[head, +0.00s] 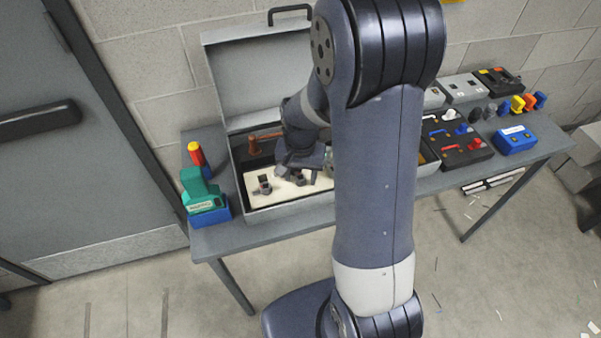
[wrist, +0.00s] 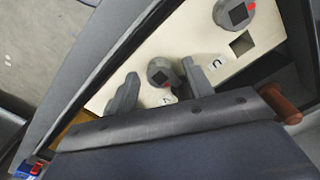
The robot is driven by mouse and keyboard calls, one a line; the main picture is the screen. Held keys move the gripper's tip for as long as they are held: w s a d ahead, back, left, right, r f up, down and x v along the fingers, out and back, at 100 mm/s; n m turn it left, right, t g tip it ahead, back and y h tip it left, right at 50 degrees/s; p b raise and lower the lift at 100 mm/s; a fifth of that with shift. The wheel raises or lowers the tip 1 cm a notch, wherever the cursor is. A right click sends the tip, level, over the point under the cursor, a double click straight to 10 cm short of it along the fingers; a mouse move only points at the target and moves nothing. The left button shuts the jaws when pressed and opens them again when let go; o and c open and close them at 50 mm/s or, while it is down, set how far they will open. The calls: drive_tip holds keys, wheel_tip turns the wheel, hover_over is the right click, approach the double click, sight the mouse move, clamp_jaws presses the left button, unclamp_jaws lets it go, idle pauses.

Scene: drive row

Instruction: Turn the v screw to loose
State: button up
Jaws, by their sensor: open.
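A cream board (head: 258,199) lies in the open grey case on the table; it also fills much of the wrist view (wrist: 205,38). A round grey screw with a dark square centre (wrist: 159,71) and a red mark at its lower right is on the board. The label below it is partly hidden and looks like a v. My gripper (wrist: 160,69) is open, one finger on each side of this screw; I cannot tell whether they touch it. A second round screw (wrist: 233,13) with a red mark is near the label u. In the head view my gripper (head: 303,171) is over the board.
A brown-red handle (wrist: 281,104) lies beside the board, close to my gripper. The case lid (head: 255,75) stands up behind. A teal drill (head: 199,190) on a blue base is left of the case. Several tool trays (head: 460,150) stand on the right.

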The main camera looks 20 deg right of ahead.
drive_tip(key=c, duration=0.9)
drive_tip(key=shift+n, duration=0.3)
drive_tip(key=n+b, duration=0.1)
drive_tip(key=n, duration=0.1)
drive_tip(key=shift+n, duration=0.3)
drive_tip(key=n+b, duration=0.1)
drive_tip(key=n, duration=0.3)
drive_tip(key=shift+n, duration=0.4)
drive_tip(key=n+b, duration=0.1)
drive_tip(key=n, duration=0.2)
drive_tip(key=shift+n+b, duration=0.4)
drive_tip(key=shift+n, duration=1.7)
